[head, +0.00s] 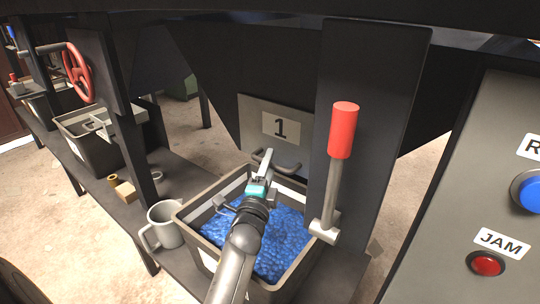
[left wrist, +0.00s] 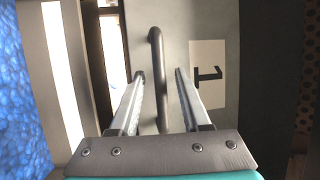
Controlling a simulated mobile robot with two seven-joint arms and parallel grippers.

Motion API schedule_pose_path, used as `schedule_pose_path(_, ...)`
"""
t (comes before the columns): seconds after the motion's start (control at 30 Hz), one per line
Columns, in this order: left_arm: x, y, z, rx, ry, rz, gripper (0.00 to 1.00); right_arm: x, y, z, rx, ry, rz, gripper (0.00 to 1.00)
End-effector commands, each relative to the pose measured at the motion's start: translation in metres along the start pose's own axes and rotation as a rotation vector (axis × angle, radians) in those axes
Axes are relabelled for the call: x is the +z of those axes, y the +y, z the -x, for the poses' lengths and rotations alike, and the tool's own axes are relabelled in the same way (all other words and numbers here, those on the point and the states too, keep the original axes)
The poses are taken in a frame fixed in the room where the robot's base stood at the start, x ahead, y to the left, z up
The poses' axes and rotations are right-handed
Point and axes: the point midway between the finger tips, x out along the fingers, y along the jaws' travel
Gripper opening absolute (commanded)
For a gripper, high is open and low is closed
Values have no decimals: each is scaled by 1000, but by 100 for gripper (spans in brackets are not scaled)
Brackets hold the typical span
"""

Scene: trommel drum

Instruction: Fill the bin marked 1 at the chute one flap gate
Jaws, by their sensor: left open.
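The flap gate (head: 256,112) is a grey plate marked 1 with a dark bar handle (head: 289,168) at its lower edge. The plate also shows in the left wrist view (left wrist: 208,120), with its handle (left wrist: 156,60). Below it stands a grey bin (head: 190,215) holding a layer of blue pieces (head: 285,238); a pale label on its front is partly hidden by my arm. My left gripper (head: 263,163) is open above the bin, at the gate. In the left wrist view the handle runs between its two fingers, which stand apart from it. My right gripper is out of view.
A red-gripped lever (head: 343,130) stands right of the gate, and a control panel with a red JAM button (head: 486,264) is further right. A grey mug (head: 162,226) stands close left of the bin. A second bin (head: 88,142) and a red handwheel (head: 78,73) are further left.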

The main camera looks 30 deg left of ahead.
Motion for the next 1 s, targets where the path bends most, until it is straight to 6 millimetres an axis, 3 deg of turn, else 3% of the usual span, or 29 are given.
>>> schedule_pose_path(0.33,-1,0,0,0,-1,0,46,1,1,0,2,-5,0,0)
schedule_pose_path(0.73,-1,0,0,0,-1,0,1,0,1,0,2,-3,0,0)
schedule_pose_path(1.0,-1,-1,0,0,-1,0,0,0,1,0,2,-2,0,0)
